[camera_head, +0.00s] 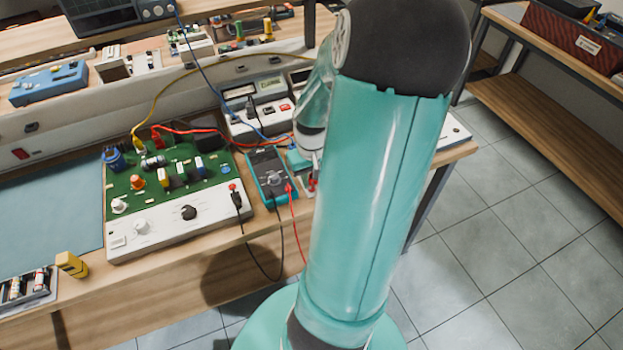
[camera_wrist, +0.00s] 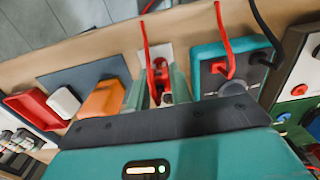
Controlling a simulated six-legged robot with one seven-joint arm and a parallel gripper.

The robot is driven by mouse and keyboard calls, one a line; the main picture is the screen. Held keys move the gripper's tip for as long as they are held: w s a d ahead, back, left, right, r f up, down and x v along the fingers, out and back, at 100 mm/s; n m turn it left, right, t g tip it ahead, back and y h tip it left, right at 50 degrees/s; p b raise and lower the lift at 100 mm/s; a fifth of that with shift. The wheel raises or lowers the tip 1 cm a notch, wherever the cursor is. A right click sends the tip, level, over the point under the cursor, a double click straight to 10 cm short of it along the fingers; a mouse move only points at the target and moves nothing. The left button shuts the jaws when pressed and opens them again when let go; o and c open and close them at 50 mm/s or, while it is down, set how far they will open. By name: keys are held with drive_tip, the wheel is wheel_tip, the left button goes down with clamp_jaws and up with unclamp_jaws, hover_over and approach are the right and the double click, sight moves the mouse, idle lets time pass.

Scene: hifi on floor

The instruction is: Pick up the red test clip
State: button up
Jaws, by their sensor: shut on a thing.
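The red test clip (camera_wrist: 160,75) shows in the wrist view between the two pale green fingers of my gripper (camera_wrist: 160,89). The fingers are shut on it, and a red lead rises from it toward the top edge. The clip stands over a small pale plate on the wooden bench; I cannot tell whether it touches the plate. In the head view, a bit of red from the clip (camera_head: 311,181) shows beside my arm, right of the teal multimeter (camera_head: 268,172). My arm hides most of the gripper there.
The multimeter, with red and black leads, also shows close by in the wrist view (camera_wrist: 208,86). A green circuit board (camera_head: 127,205) with a white front panel lies left of it. An orange block (camera_wrist: 103,98) and a red tray (camera_wrist: 32,108) lie on the clip's other side.

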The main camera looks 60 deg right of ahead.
drive_tip(key=shift+r, duration=0.45)
drive_tip(key=a+r, duration=1.2)
drive_tip(key=a, duration=0.2)
wheel_tip(320, 180, up, 7)
drive_tip(key=shift+w+a, duration=0.15)
drive_tip(key=shift+w, duration=0.05)
idle(0.8)
drive_tip(key=shift+f, duration=0.1)
